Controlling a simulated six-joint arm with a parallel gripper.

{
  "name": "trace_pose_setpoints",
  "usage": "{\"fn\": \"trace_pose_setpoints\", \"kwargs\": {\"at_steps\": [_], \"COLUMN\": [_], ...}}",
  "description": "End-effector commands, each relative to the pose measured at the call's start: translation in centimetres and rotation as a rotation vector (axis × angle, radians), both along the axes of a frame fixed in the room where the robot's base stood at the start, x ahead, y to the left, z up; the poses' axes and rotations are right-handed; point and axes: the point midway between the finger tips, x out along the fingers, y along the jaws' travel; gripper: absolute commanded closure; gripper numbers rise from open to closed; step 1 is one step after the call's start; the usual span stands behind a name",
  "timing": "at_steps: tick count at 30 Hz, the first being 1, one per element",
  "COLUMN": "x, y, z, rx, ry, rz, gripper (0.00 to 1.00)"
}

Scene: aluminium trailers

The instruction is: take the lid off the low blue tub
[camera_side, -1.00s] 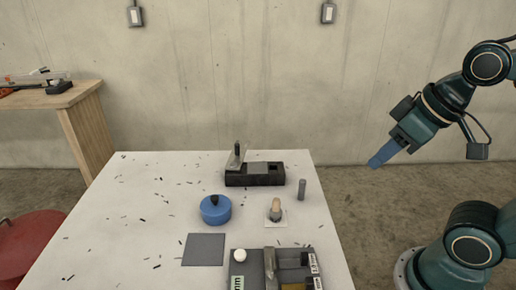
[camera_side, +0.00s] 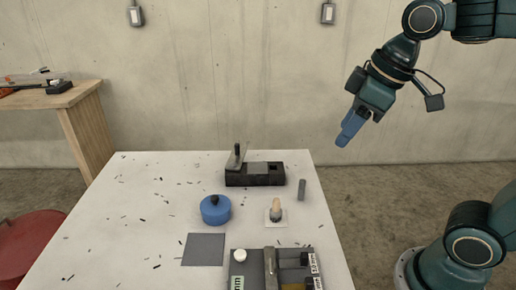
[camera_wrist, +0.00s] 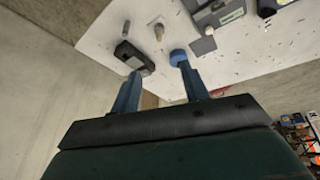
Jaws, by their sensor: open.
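The low blue tub (camera_side: 216,214) stands on the white table, left of its middle. Its lid, with a black knob (camera_side: 214,199), sits on top of it. The tub also shows in the wrist view (camera_wrist: 178,57), partly behind one of my fingertips. My gripper (camera_side: 343,140) is in the air beyond the table's right edge, well above the tabletop and away from the tub. In the wrist view its two blue fingers (camera_wrist: 158,75) stand apart with nothing between them.
A black block-shaped device (camera_side: 254,179) stands behind the tub. A grey upright cylinder (camera_side: 302,190) and a wooden-topped piece (camera_side: 276,209) are to the right. A grey square (camera_side: 205,249) and a grey tray (camera_side: 256,262) lie in front. Dark shavings dot the table (camera_side: 110,215).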

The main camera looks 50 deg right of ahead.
Motion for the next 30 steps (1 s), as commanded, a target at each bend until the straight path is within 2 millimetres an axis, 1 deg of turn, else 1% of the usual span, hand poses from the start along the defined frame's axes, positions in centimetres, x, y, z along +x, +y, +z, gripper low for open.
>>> {"fn": "trace_pose_setpoints", "kwargs": {"at_steps": [1,8,16,23,30], "x": [1.2,5.9,11.5,16.1,20.7], "y": [0.3,1.8,3.7,5.3,7.2], "z": [0.2,0.9,0.3,-1.2,-3.9], "rx": [-0.012,-0.062,-0.112,-0.146,-0.174], "ry": [0.015,0.063,0.112,0.149,0.183], "rz": [0.046,0.261,0.516,0.737,0.969], "gripper": [0.55,0.55,0.55,0.55,0.55]}}
